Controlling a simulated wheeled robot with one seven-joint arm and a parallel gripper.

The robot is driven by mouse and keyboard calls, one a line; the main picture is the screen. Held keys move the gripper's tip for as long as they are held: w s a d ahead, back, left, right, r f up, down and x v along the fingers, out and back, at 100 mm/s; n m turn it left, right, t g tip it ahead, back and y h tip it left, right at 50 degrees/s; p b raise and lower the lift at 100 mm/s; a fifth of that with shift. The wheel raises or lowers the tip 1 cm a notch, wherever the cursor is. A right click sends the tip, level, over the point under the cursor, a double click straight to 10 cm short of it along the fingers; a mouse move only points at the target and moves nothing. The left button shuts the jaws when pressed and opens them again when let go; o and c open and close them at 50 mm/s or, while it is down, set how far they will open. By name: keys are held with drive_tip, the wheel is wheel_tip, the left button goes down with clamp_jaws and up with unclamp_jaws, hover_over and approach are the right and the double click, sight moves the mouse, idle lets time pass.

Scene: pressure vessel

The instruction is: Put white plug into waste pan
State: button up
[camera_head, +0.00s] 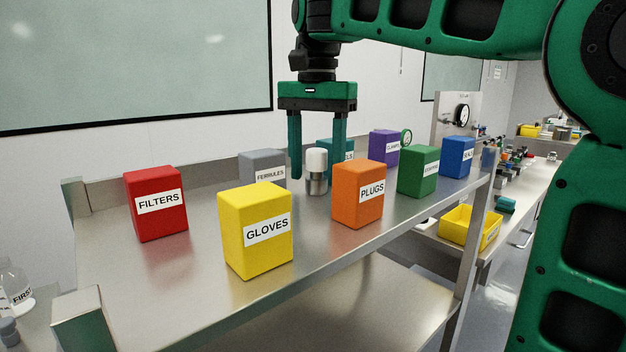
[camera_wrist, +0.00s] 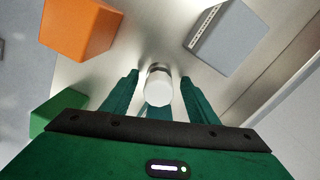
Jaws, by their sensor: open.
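The white plug (camera_head: 317,160) is a white-topped cylinder on a metallic lower part, upright on the steel shelf. It also shows in the wrist view (camera_wrist: 158,92). My gripper (camera_head: 317,172) is open and points down, with one finger on each side of the plug. In the wrist view, the fingers (camera_wrist: 160,78) flank the plug with gaps on both sides. A yellow open pan (camera_head: 468,229) sits lower down at the right, on the bench beyond the shelf. Its label is too small to read, so I cannot tell whether it is the waste pan.
Labelled boxes stand around the plug: orange PLUGS (camera_head: 358,194), grey FERRULES (camera_head: 262,166), yellow GLOVES (camera_head: 256,230), red FILTERS (camera_head: 155,203), green (camera_head: 418,171), purple (camera_head: 384,147) and blue (camera_head: 457,157). A teal box is partly hidden behind my finger.

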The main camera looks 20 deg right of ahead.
drive_tip(key=shift+f, duration=0.65)
clamp_jaws()
drive_tip(key=shift+r, duration=0.15)
